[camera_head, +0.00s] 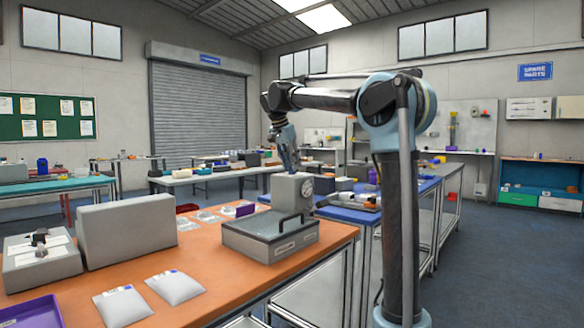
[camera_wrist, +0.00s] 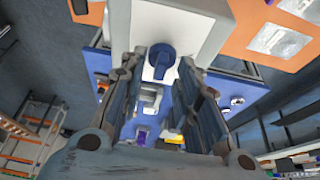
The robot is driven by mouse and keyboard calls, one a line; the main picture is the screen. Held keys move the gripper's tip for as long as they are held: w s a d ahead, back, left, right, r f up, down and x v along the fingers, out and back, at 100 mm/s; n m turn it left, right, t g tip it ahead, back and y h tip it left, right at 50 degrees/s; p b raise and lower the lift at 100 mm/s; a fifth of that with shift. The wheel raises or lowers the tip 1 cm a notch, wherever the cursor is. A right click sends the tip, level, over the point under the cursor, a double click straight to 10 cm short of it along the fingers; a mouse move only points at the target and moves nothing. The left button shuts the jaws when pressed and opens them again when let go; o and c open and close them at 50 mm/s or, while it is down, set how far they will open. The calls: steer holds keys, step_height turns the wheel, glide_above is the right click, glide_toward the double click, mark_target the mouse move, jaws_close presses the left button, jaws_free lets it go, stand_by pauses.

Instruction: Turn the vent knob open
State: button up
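In the wrist view a blue knob (camera_wrist: 161,57) sits on a pale plate of the grey box (camera_wrist: 188,30). My gripper (camera_head: 288,168) hangs just above the box in the head view, where its fingertips are hard to make out. In the wrist view my gripper (camera_wrist: 160,64) is open, with one finger either side of the knob. Gaps show between fingers and knob; contact is not visible. The knob is hidden in the head view.
A blue bench (camera_head: 350,214) with small items stands behind. White pouches (camera_head: 175,287) and a grey block (camera_head: 127,229) lie to the left.

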steer(key=v, duration=1.1)
steer(key=s+d+f+n+g+y, duration=0.1)
steer(key=s+d+f+n, duration=0.3)
steer(key=s+d+f, duration=1.5)
steer(key=s+d+f+n, duration=0.1)
steer(key=s+d+f, duration=0.1)
steer(key=s+f, duration=0.4)
steer(key=s+d+f+n+y, duration=0.1)
steer(key=s+d+f, duration=0.2)
steer(key=f, duration=1.1)
steer(key=s+d+f+n, duration=0.2)
steer(key=s+d+f, duration=0.1)
steer(key=s+f, duration=0.6)
steer(key=shift+d+f+y, duration=0.2)
steer(key=shift+f+y, duration=0.2)
steer(key=shift+f, duration=0.2)
